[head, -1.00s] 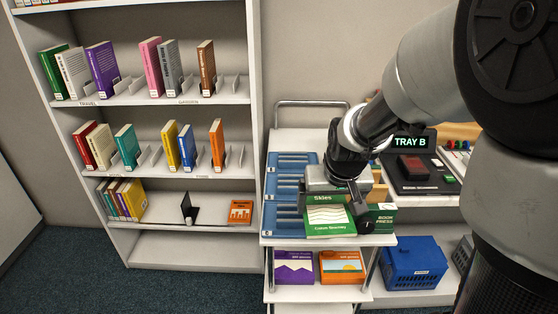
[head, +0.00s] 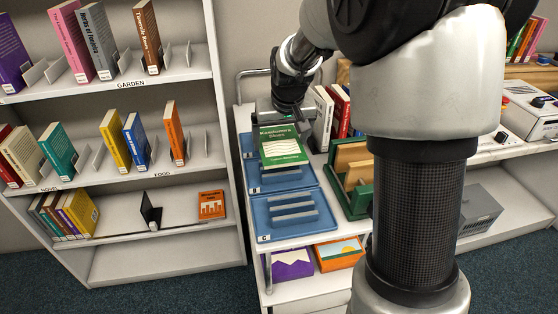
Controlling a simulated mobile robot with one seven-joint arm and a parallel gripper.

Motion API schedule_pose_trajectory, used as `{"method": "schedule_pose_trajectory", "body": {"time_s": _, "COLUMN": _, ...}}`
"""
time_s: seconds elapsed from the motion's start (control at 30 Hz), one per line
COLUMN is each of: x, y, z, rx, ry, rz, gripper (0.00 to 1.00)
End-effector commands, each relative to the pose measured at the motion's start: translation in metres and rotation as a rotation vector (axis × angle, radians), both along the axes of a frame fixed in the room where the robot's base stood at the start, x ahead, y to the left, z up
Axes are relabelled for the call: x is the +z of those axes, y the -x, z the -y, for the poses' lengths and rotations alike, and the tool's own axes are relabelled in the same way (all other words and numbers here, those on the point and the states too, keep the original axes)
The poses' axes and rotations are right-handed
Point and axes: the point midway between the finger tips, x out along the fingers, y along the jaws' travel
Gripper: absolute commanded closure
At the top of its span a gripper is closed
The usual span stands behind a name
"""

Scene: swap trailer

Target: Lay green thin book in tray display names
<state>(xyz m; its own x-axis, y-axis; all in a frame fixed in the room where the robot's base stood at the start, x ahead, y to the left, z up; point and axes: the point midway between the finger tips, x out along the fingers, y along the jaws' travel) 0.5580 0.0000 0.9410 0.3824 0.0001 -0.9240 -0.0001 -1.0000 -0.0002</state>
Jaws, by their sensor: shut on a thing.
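The green thin book (head: 282,153), with a striped white cover panel, is in my gripper (head: 290,121). My gripper is shut on the book's far end. I cannot tell whether the book touches the tray. The near blue tray, labelled C (head: 262,222), holds only its grey ridges. A far blue tray (head: 247,145) is mostly hidden. The display is out of view now; it read TRAY B in the earlier head view.
Beside the trays stand a green book press (head: 352,200) with wooden boards and upright white and red books (head: 339,108). A bookshelf (head: 150,182) is at left. Orange (head: 340,254) and purple (head: 292,264) books lie on the cart's lower shelf.

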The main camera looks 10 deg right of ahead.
Motion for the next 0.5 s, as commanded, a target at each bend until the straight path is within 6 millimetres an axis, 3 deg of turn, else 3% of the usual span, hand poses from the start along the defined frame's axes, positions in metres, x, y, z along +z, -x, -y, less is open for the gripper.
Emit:
{"method": "schedule_pose_trajectory", "body": {"time_s": 0.4, "x": -0.059, "y": 0.0, "z": 0.0, "rx": 0.0, "ry": 0.0, "rz": -0.001, "gripper": 0.36}}
{"method": "schedule_pose_trajectory", "body": {"time_s": 0.5, "x": -0.063, "y": 0.0, "z": 0.0, "rx": 0.0, "ry": 0.0, "rz": 0.002, "gripper": 0.36}}
